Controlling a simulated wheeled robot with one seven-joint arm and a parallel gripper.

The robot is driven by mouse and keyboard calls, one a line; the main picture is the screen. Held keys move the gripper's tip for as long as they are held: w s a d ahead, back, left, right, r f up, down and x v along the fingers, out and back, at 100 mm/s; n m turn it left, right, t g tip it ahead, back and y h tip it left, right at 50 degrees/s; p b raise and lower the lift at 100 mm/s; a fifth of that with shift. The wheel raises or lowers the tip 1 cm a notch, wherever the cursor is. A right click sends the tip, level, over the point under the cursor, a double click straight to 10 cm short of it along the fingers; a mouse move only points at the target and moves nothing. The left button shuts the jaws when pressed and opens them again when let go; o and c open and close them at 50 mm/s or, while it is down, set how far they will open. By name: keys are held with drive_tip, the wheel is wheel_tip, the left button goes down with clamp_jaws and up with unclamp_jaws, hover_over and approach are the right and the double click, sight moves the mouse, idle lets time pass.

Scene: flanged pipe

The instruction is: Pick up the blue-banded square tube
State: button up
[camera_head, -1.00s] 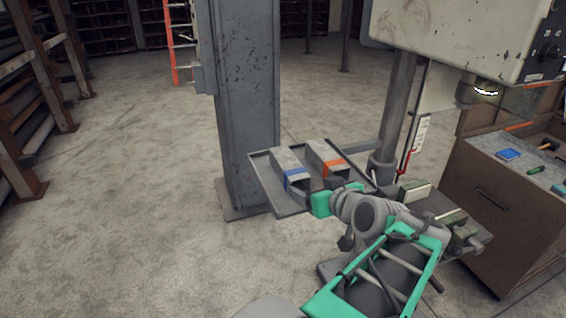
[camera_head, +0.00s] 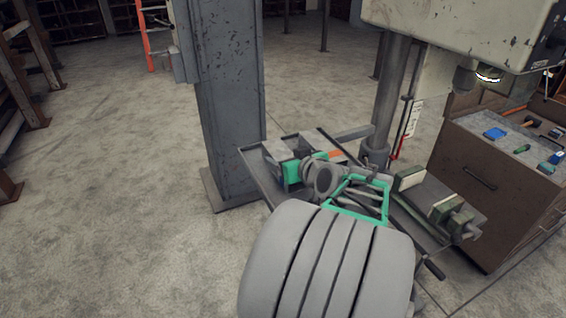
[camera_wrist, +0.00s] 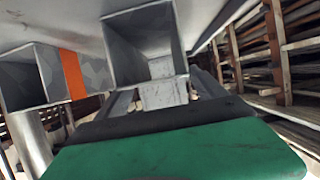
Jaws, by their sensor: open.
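The blue-banded square tube (camera_head: 279,149) lies on the tray of the drill press in the head view, left of the orange-banded tube (camera_head: 322,143). My gripper (camera_head: 289,171) is at its near end and hides much of it, including the blue band. In the wrist view, which looks upside down, the hollow end of a grey square tube (camera_wrist: 143,47) is straight ahead, and the orange-banded tube (camera_wrist: 45,80) is at the left. My gripper (camera_wrist: 163,98) is open; its fingers reach toward the middle tube. I cannot tell whether they touch it.
The tray (camera_head: 262,180) has a raised rim. A grey column (camera_head: 228,100) stands close to its left. A green vise (camera_head: 440,205) is right of my arm, and a tool cabinet (camera_head: 490,180) stands farther right. The drill press head (camera_head: 455,35) overhangs at upper right.

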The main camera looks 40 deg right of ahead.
clamp_jaws()
idle(0.8)
drive_tip(key=shift+r, duration=0.1)
